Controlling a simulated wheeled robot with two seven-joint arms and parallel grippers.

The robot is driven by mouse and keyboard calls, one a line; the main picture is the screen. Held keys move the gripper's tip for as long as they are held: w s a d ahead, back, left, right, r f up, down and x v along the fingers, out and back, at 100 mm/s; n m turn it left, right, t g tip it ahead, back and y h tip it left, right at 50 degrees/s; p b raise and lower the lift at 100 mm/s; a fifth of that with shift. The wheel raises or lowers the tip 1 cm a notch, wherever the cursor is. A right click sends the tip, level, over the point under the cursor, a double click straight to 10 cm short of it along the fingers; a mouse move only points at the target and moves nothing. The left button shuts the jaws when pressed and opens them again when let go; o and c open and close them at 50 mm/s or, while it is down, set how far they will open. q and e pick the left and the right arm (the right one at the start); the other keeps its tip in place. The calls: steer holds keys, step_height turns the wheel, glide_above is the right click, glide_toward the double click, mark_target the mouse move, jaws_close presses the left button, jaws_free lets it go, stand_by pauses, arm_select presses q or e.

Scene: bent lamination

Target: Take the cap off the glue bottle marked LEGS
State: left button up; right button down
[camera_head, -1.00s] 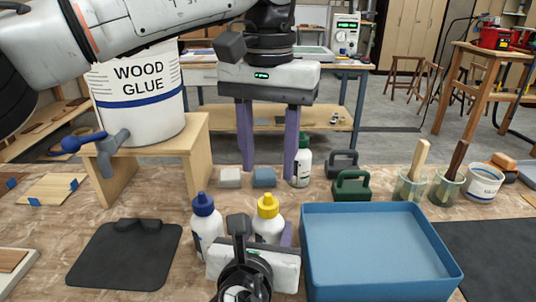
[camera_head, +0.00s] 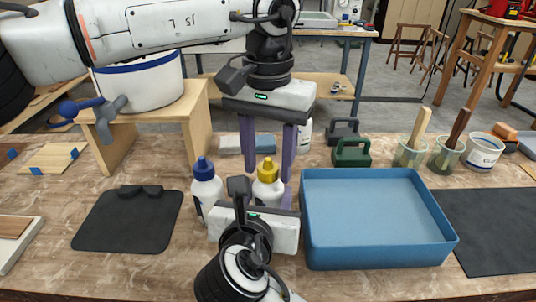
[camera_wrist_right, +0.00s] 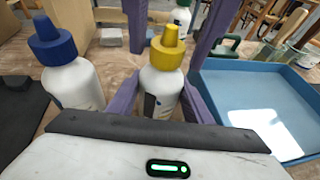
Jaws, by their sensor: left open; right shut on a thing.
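A white bottle with a yellow cap (camera_head: 267,170) stands on the bench; it also shows in the wrist view (camera_wrist_right: 160,92). My right gripper (camera_wrist_right: 161,100) is shut around its body, one purple finger on each side. The cap is on the bottle. My left gripper (camera_head: 268,168) is open and points down from above, its purple fingers hanging either side of the yellow cap, apparently slightly behind it. A white bottle with a blue cap (camera_head: 206,188) stands just left. A third white bottle (camera_head: 304,135) is partly hidden behind my left gripper. No LEGS marking is readable.
A blue tray (camera_head: 380,260) sits close on the right. A black mat (camera_head: 125,225) lies left. Sanding blocks, a green clamp-like block (camera_head: 352,153) and brush jars (camera_head: 411,155) stand behind. A white glue bucket (camera_head: 140,82) on a wooden stand (camera_head: 198,120) is back left.

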arm_select(q)
jaws_close()
steer(key=n, duration=0.3)
steer(key=shift+n, duration=0.4)
steer(key=n, duration=0.4)
steer(key=shift+n, duration=0.3)
steer(key=n, duration=1.1)
steer(key=shift+r, duration=0.1)
steer(key=n, duration=1)
steer(key=shift+n, duration=0.4)
steer(key=n, duration=1.7)
steer(key=shift+n, duration=0.4)
steer(key=n, duration=0.6)
steer(key=shift+r, duration=0.1)
